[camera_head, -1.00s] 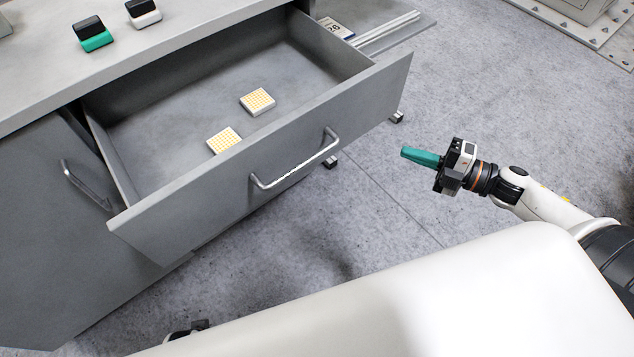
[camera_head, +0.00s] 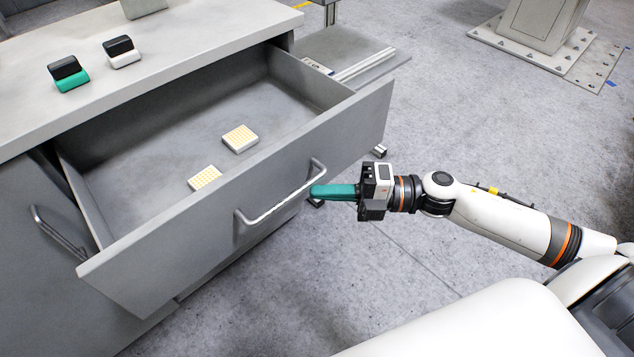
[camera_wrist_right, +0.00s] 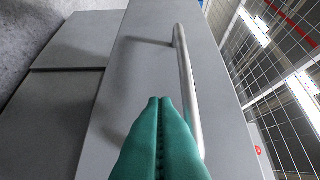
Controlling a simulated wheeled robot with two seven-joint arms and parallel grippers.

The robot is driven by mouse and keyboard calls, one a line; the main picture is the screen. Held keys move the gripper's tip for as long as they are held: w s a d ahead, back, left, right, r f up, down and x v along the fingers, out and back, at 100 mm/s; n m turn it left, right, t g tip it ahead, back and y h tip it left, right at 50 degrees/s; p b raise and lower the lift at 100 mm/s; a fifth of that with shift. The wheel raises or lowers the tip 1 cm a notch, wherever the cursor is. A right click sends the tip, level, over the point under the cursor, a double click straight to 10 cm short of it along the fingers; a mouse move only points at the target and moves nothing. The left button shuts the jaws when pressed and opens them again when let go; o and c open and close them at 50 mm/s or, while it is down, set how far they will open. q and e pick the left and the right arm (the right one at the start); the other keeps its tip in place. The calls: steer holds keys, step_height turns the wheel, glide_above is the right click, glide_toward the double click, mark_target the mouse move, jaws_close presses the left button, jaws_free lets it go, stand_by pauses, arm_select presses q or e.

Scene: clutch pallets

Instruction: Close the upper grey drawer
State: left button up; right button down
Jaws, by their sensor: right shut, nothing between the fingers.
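The upper grey drawer (camera_head: 330,125) stands pulled open from the grey cabinet. Its front carries a silver bar handle (camera_head: 282,196). My right gripper (camera_head: 314,191), with green fingers, is shut and empty. In the head view its fingertips are at the right end of the handle. In the right wrist view the green fingers (camera_wrist_right: 160,100) point at the drawer front (camera_wrist_right: 135,70), with the handle (camera_wrist_right: 186,85) just to their right. I cannot tell whether they touch it. My left gripper is not in view.
Two small white-and-yellow blocks, one near the back (camera_head: 240,138) and one near the front (camera_head: 205,177), lie in the drawer. Two dark-topped items, one green (camera_head: 70,75) and one white (camera_head: 122,52), stand on the cabinet top. Another handle (camera_head: 58,232) is at left.

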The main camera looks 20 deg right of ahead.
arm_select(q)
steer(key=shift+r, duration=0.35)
arm_select(e)
steer(key=shift+w+a, duration=0.25)
steer(key=shift+w, duration=0.4)
steer(key=shift+w+a, duration=0.2)
steer(key=shift+w, duration=0.4)
